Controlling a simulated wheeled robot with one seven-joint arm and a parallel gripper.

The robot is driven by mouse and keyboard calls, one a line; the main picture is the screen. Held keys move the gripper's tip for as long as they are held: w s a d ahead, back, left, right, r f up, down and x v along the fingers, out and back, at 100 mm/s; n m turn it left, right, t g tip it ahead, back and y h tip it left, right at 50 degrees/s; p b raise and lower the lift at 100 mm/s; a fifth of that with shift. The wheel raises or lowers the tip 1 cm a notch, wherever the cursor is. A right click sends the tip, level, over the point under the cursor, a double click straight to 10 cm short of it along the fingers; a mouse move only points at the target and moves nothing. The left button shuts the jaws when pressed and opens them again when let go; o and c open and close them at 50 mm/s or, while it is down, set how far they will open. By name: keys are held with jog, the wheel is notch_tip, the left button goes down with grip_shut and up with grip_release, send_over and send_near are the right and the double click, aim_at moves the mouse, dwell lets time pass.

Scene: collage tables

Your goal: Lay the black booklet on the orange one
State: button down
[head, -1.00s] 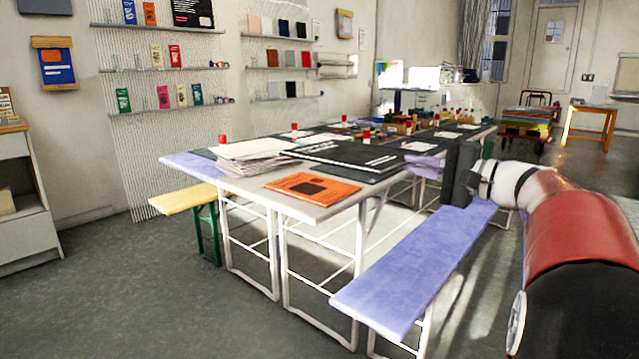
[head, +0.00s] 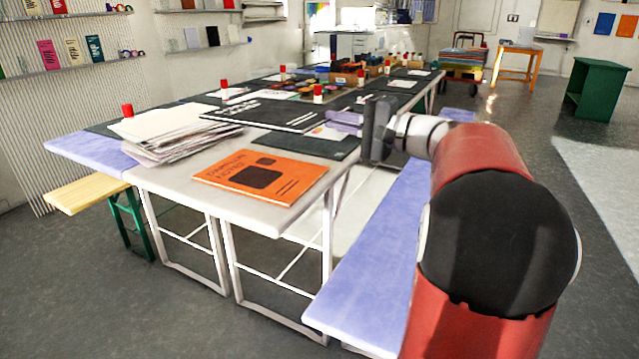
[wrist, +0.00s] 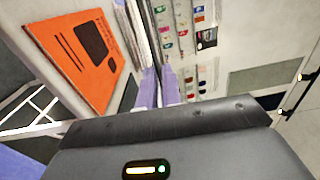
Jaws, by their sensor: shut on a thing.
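The orange booklet (head: 260,176) lies flat near the front corner of the pale table (head: 180,180), its top uncovered. The wrist view shows it at the left (wrist: 78,52). The black booklet (head: 262,112), with white print, is level over the table, behind the orange one and apart from it. My gripper (head: 338,121) is shut on its right edge. In the wrist view the lavender fingers (wrist: 161,85) show close together, and the booklet is nearly edge-on and hard to make out between them.
A stack of white papers (head: 165,130) stands left of the orange booklet. A dark mat (head: 310,144) lies on the table below my gripper. Red-capped glue pots and trays fill the far part. A lavender bench (head: 372,270) runs along the table's right side.

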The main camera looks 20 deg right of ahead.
notch_tip(320, 180, down, 15)
jog(key=c, duration=1.6)
grip_release()
jog(key=shift+s, duration=0.1)
